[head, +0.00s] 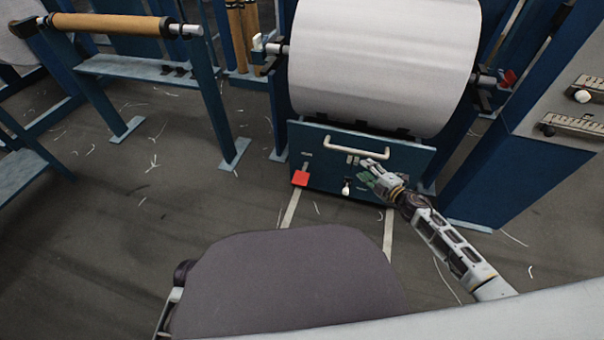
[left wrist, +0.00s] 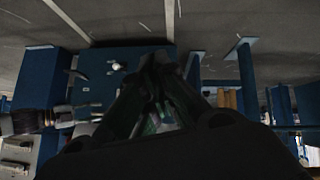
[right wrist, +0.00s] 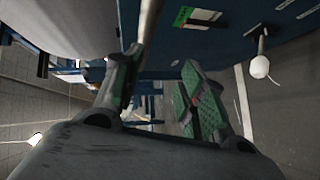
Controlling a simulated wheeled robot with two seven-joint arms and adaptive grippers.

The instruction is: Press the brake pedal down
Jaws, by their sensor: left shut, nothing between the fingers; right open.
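A red pedal (head: 300,178), which looks like the brake pedal, sticks out at the lower left of the blue front panel (head: 325,180) under the large white roll. I cannot make it out in either wrist view. My right gripper (head: 370,172) is open and empty in front of the panel, right of the pedal and apart from it. Its spread fingers also show in the right wrist view (right wrist: 165,85). My left gripper (left wrist: 158,70) is shut and empty in the left wrist view. Its fingers cannot be made out in the head view.
The panel carries a pale handle bar (head: 357,153) and a white-knobbed lever (head: 346,187) close to my right gripper. The white roll (head: 385,65) hangs above. A blue cabinet (head: 510,180) stands right, a blue frame (head: 150,75) left. The floor before the panel is mostly clear.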

